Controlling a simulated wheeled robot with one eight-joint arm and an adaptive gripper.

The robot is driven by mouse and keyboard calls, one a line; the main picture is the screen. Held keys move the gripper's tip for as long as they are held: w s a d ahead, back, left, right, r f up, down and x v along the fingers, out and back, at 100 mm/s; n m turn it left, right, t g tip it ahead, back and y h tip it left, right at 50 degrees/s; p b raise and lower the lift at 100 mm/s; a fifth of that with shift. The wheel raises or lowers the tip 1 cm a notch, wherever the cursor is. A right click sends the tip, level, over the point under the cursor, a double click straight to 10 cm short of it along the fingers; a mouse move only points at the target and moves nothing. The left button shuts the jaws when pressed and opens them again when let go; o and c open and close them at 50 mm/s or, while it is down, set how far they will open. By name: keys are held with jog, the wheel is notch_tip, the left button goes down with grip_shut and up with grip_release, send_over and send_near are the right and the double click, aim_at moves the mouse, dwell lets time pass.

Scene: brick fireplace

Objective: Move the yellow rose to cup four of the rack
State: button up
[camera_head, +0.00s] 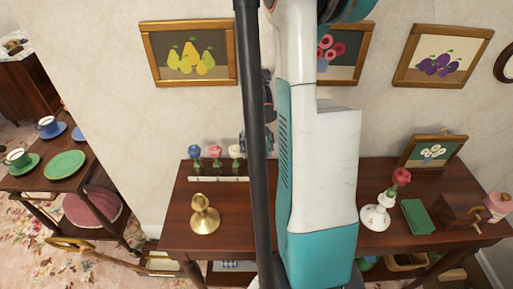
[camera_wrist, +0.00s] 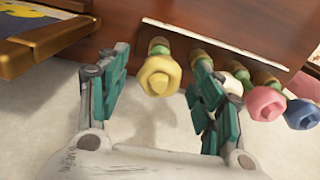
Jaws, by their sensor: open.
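The yellow rose (camera_wrist: 160,77) sits between the parted fingers of my gripper (camera_wrist: 158,100) in the wrist view. Its stem end appears to stand in a cup of the rack (camera_wrist: 219,44), in line with the other roses and beside the white rose (camera_wrist: 237,75). The fingers are open, with a gap on each side of the bloom.
An empty brass holder (camera_head: 203,217) stands in front of the rack on the dark wooden table (camera_head: 178,232). To the right are a red rose (camera_head: 401,177) in a white holder (camera_head: 376,216), a green box (camera_head: 417,216) and a framed picture (camera_head: 432,153). The wall is close behind.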

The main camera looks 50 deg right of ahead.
notch_tip(320, 180, up, 12)
jog(key=shift+f, duration=0.15)
dwell(0.3)
dwell(0.4)
